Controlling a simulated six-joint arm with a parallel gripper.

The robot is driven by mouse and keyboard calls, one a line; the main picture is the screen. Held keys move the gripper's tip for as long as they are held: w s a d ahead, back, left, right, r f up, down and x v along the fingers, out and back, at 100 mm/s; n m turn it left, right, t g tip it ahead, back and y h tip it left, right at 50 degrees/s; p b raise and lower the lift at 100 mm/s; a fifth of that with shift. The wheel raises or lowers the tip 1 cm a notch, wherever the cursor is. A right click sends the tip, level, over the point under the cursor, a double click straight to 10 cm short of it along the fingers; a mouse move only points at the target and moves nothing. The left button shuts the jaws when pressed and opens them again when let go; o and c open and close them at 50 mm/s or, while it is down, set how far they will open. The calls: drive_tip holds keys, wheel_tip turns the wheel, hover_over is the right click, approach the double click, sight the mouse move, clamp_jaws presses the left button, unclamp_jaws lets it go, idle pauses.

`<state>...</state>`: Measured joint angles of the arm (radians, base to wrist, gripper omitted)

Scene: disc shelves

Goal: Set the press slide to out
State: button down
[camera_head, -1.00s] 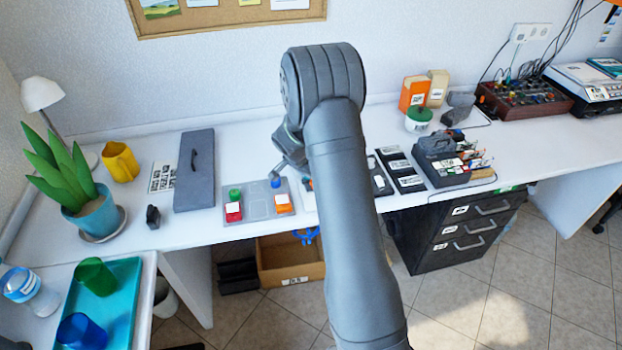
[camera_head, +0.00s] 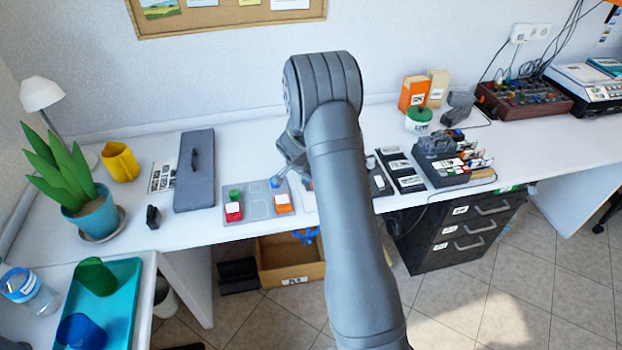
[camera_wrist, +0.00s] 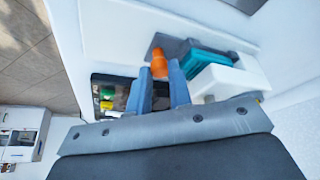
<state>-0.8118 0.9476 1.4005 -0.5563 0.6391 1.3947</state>
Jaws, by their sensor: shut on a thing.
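In the wrist view my gripper (camera_wrist: 160,84) has its two blue-grey fingers on either side of an orange knob (camera_wrist: 159,64), and it is shut on it. The knob stands at the end of a dark grey part (camera_wrist: 170,44) beside a teal block (camera_wrist: 206,64) and a white body (camera_wrist: 232,78). These look like parts of the press and its slide, but I cannot tell which setting the slide is in. In the head view my arm hides the press and the fingertips.
A grey tray (camera_head: 257,213) holds red, green and orange pieces left of my arm. To the right are a dark rack (camera_head: 436,173) and black drawers (camera_head: 455,238). A grey lidded case (camera_head: 194,184) lies further left. Bare white table shows between several of these things.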

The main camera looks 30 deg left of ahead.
drive_tip(key=s+d, duration=0.5)
drive_tip(key=shift+s+d, duration=0.3)
drive_tip(key=c, duration=1.3)
unclamp_jaws()
drive_tip(key=shift+r, duration=0.1)
drive_tip(key=shift+s+r, duration=0.1)
drive_tip(key=shift+r, duration=0.2)
drive_tip(key=v, duration=1.6)
drive_tip(key=shift+s+r, duration=0.2)
drive_tip(key=shift+r, duration=0.05)
drive_tip(key=shift+a+f, duration=0.1)
drive_tip(key=x, duration=1.7)
drive_tip(key=shift+w+f, duration=0.1)
drive_tip(key=shift+w, duration=0.05)
